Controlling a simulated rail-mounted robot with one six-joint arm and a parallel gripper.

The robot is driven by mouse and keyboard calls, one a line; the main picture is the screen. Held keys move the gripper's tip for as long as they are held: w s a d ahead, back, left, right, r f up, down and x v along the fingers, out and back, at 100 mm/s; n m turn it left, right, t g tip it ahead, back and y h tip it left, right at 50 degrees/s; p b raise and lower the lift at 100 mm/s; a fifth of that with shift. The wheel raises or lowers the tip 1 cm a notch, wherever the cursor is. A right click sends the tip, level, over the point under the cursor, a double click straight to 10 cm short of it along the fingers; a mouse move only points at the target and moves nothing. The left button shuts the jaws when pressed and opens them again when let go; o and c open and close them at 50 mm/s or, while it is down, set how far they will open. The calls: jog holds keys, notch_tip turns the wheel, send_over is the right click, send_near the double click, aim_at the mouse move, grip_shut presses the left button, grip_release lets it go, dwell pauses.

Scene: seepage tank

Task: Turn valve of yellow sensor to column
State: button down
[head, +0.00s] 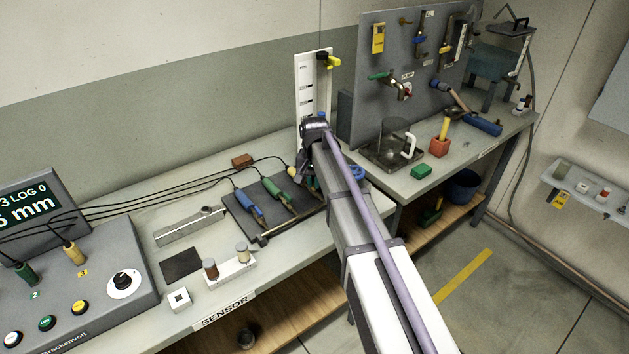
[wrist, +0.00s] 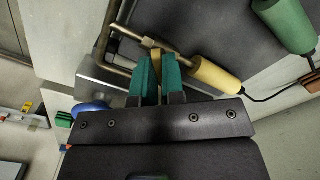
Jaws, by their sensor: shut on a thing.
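The yellow sensor (wrist: 215,78) lies at the right of my gripper in the wrist view, with a brass fitting (wrist: 150,42) at its left end. My gripper (wrist: 157,68) has teal fingers, shut on a narrow yellow valve handle (wrist: 155,54) by that fitting. The fingers hide part of the handle.
A green sensor (wrist: 285,22) lies close by in the wrist view; a blue sensor (head: 251,205) is on the dark tray (head: 240,227). A bent brass pipe (wrist: 107,40) and a blue knob (wrist: 90,108) are left of my fingers. Cables cross the bench.

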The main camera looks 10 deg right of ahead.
jog(key=n, duration=0.5)
jog(key=shift+n, duration=0.3)
jog(key=n, duration=0.5)
jog(key=shift+n, duration=0.3)
jog(key=c, duration=1.2)
grip_release()
notch_tip(320, 180, up, 11)
jog(key=p, duration=1)
jog(key=shift+f+p, duration=0.1)
jog(key=shift+p, duration=0.3)
